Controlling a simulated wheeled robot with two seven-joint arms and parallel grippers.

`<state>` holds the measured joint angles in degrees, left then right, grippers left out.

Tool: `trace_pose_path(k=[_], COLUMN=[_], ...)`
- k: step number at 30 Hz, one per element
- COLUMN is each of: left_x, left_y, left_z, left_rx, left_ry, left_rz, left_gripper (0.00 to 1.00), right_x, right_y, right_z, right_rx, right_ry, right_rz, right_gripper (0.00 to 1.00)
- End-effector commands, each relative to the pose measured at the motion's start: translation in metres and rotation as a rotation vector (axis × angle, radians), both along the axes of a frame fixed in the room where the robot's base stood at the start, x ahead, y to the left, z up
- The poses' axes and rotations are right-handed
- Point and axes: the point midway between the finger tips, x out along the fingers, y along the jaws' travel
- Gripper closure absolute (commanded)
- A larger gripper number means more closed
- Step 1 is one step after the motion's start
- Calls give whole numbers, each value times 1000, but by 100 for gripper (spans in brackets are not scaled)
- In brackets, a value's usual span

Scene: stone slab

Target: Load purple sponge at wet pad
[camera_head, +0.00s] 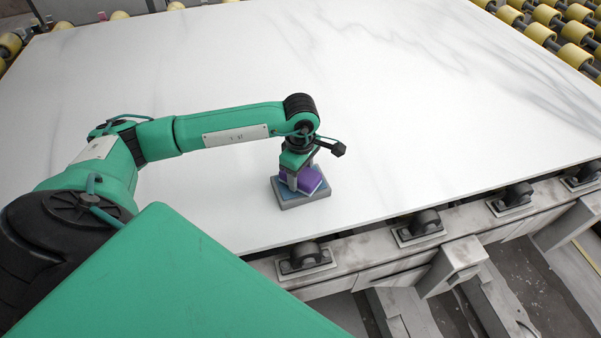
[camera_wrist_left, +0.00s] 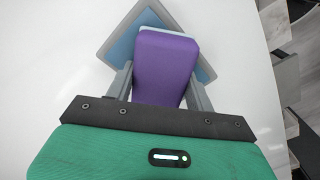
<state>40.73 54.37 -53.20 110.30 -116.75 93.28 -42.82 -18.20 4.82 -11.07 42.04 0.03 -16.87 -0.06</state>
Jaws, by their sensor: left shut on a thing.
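The purple sponge (camera_head: 309,180) is between the fingers of my left gripper (camera_head: 303,183), which is shut on it. In the left wrist view the sponge (camera_wrist_left: 165,68) shows large between the two grey fingers of the gripper (camera_wrist_left: 160,85), with a pale layer along its far edge. The wet pad (camera_head: 291,202), a grey tray with a blue surface, lies on the slab directly under the sponge. The pad (camera_wrist_left: 120,45) sits turned at an angle to the sponge in the wrist view. Whether the sponge touches the pad I cannot tell. My right gripper is not in view.
The white, grey-veined stone slab (camera_head: 400,110) is otherwise clear. Yellow rollers (camera_head: 560,28) stand at the back right.

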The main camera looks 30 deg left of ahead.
Motion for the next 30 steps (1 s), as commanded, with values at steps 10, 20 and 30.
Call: trace_pose_path(k=[10,20,30], left_x=[0,-1,-1], left_y=[0,0,0], left_z=[-1,-2,-3], left_rx=[0,0,1], left_ry=[1,2,3], left_rz=[0,-1,0], left_gripper=[64,64,64], right_x=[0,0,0], right_y=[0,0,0], right_z=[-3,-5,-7], right_rx=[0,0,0], right_ry=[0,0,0], right_rz=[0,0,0], right_gripper=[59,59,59])
